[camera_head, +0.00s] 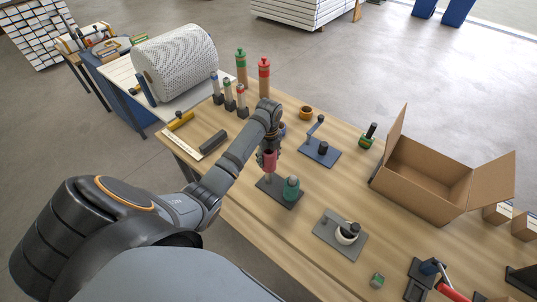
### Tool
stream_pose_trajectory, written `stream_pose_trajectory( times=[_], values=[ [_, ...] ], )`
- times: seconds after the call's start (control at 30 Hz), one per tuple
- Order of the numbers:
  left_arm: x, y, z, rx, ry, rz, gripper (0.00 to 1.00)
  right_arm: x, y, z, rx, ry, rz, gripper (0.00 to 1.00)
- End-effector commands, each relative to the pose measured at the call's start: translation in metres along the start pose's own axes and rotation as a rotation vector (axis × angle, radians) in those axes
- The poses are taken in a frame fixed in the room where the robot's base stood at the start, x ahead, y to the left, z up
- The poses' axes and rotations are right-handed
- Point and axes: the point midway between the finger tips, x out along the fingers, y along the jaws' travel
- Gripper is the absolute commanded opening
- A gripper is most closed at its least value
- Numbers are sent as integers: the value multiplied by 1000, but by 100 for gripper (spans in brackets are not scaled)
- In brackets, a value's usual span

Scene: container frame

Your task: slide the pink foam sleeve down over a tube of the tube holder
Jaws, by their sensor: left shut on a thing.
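The pink foam sleeve (268,161) is held upright in my left gripper (267,152), whose fingers are shut on it and partly hide it. The tube holder (272,193) is a dark flat base on the wooden table, below the gripper. A short pale tube (268,178) stands on its left part and shows just under the sleeve. Sleeve and tube look in line, but I cannot tell whether the sleeve is around the tube's top or just above it. A teal rounded piece (291,189) is on the base's right part. My right gripper is not in view.
A blue plate with a crank (329,154) lies behind to the right, and a grey plate with a white round part (355,238) lies in front to the right. Several capped bottles (241,95) stand at the back left. An open cardboard box (412,190) is at the right.

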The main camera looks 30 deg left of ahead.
Motion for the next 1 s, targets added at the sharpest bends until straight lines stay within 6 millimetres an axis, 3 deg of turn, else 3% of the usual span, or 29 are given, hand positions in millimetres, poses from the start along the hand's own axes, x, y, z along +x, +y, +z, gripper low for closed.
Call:
stream_pose_trajectory(
  times=[1.0],
  values=[
    [16,0,0,0,0,0,36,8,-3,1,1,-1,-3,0]
  ],
)
